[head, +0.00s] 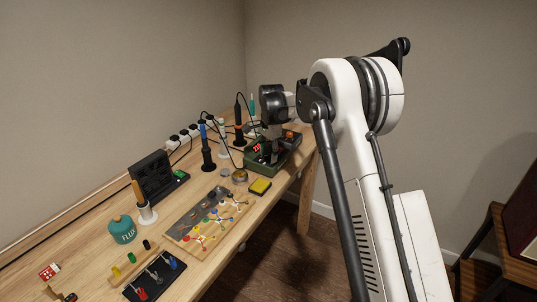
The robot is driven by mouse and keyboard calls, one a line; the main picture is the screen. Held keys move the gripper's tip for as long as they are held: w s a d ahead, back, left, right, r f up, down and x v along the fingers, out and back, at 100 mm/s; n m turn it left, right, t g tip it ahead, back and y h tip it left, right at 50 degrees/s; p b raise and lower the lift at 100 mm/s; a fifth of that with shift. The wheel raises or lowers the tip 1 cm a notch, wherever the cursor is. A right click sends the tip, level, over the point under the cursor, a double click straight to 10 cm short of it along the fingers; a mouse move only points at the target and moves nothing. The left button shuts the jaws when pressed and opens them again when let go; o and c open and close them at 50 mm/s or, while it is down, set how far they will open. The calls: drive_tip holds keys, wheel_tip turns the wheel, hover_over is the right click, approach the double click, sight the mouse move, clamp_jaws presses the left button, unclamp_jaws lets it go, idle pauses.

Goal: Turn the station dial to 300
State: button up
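The soldering station (284,157) is a green box with a small red lit display (257,148), at the far end of the workbench. Its dial cannot be made out, and the number on the display is too small to read. My arm reaches in from the right, and its dark wrist end (272,104) is above and behind the station in the picture. Dark parts overlap the top of the station, and I cannot tell whether they are my gripper's fingers. Whether the gripper is open or touches the dial cannot be seen.
Soldering irons in stands (208,155) and cables stand left of the station. A yellow sponge (260,186) lies in front of it.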

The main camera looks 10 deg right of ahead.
sight(270, 156)
wheel_tip(270, 156, up, 12)
drive_tip(key=shift+s+d, duration=0.2)
drive_tip(key=shift+s, duration=0.1)
idle(0.4)
drive_tip(key=s+d+r+n+t, duration=0.15)
drive_tip(key=s+r, duration=0.25)
drive_tip(key=s, duration=0.4)
drive_tip(key=s+d+r+n+t, duration=0.1)
drive_tip(key=s+r+n, duration=0.2)
drive_tip(key=s+r, duration=0.35)
drive_tip(key=s+d+r+n+t, duration=0.1)
drive_tip(key=s+r+n, duration=0.1)
drive_tip(key=s, duration=0.7)
drive_tip(key=s+d+f+n+t, duration=0.1)
drive_tip(key=s+f, duration=0.3)
drive_tip(key=s, duration=0.8)
drive_tip(key=s+f+n+t, duration=0.2)
drive_tip(key=s+f+n, duration=0.2)
drive_tip(key=s, duration=0.8)
drive_tip(key=shift+s+d+f+n, duration=0.3)
drive_tip(key=shift+s+d+n, duration=0.05)
drive_tip(key=shift+d, duration=0.05)
